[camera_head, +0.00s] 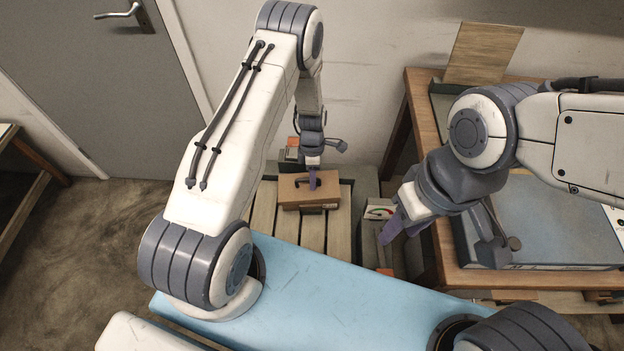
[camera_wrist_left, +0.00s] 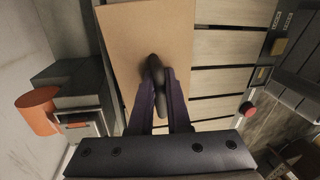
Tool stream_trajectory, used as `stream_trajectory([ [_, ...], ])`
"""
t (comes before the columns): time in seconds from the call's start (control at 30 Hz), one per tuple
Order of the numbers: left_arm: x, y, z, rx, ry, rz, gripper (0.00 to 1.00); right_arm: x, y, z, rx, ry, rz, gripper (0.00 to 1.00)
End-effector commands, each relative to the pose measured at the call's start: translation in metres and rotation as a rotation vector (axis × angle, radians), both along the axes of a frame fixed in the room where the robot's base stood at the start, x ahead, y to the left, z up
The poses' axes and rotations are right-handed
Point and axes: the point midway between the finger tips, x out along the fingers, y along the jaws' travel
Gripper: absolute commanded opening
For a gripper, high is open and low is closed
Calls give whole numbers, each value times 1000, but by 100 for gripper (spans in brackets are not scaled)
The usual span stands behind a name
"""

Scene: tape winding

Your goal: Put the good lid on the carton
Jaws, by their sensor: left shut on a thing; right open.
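A brown cardboard lid (camera_head: 292,186) with a dark handle is at the wooden slatted surface in the head view. Its flat brown top fills the upper middle of the left wrist view (camera_wrist_left: 125,50), with the dark handle (camera_wrist_left: 155,68) between my fingers. My left gripper (camera_head: 313,182) is shut on that handle. A brown carton side (camera_head: 308,207) shows just below the lid in the head view. I cannot tell whether the lid rests fully on it. My right gripper (camera_head: 388,232) is open and empty, beside a small box with a coloured gauge print (camera_head: 379,211).
The slatted pallet (camera_head: 313,232) has bare boards in front of the carton. An orange cylinder (camera_wrist_left: 37,111) and dark boxes stand close to the left in the wrist view. A wooden table (camera_head: 449,269) with a blue-topped panel (camera_head: 560,215) stands at the right.

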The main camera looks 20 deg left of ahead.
Motion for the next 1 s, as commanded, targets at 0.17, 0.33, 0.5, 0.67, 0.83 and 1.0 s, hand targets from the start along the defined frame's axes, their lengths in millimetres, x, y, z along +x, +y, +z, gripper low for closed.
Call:
stream_trajectory([
  [0.17,-2,-3,-8,1,0,-1,0,0,0,-3,0,0,0,45],
  [0.33,-1,-3,-8,1,0,-1,0,0,0,-3,0,0,0,45],
  [0.5,-2,-3,-9,0,0,-1,0,0,0,-4,0,0,0,45],
  [0.67,-2,-4,-12,0,0,-1,0,0,0,-5,0,0,0,45],
  [0.83,-2,-4,-12,0,0,-1,0,0,0,-5,0,0,0,45],
  [1.0,-2,-4,-12,0,0,-1,19,0,0,-5,0,0,0,45],
])
